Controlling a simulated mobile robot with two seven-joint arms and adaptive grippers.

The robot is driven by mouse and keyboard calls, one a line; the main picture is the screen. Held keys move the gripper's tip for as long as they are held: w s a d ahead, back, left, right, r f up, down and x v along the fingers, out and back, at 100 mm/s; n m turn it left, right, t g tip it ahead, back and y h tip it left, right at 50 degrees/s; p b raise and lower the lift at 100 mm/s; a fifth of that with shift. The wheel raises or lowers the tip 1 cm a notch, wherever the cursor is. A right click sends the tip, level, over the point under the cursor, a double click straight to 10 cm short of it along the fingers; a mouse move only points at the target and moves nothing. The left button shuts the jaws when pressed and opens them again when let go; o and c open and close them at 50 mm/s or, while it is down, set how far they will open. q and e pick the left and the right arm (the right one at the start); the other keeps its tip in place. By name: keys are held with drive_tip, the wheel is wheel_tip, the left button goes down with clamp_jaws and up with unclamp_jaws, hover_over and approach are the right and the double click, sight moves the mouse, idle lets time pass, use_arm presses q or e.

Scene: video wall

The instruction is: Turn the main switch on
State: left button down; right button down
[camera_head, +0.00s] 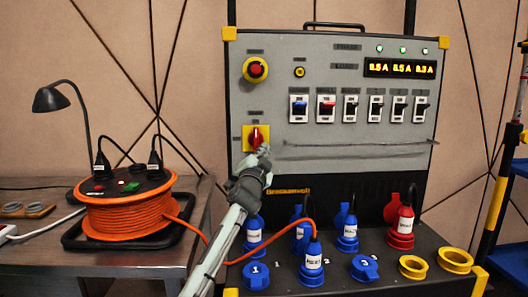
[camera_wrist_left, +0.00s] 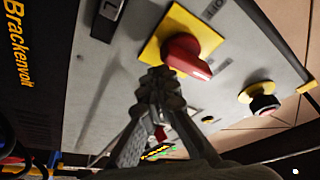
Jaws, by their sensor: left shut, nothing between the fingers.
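The main switch (camera_head: 255,136) is a red rotary knob on a yellow square plate, at the lower left of the grey panel. In the head view its handle looks about upright. It also shows large in the left wrist view (camera_wrist_left: 186,54), with the yellow plate behind it. My left gripper (camera_head: 262,151) is shut and empty, its tips just below and right of the knob in the head view. In the left wrist view the gripper tips (camera_wrist_left: 160,78) are close beside the knob; I cannot tell whether they touch it. My right gripper is not in view.
A red emergency button (camera_head: 256,69) sits above the switch. Several breakers (camera_head: 326,105) line the panel, with lit amber displays (camera_head: 400,68) and green lamps. Blue connectors (camera_head: 347,232) stand below, and an orange cable reel (camera_head: 128,215) is at left.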

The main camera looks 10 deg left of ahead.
use_arm(q)
drive_tip(key=shift+a+f, duration=0.25)
drive_tip(key=shift+a, duration=0.1)
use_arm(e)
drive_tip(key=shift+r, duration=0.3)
use_arm(q)
drive_tip(key=shift+a+f, duration=0.1)
drive_tip(key=shift+a, duration=0.05)
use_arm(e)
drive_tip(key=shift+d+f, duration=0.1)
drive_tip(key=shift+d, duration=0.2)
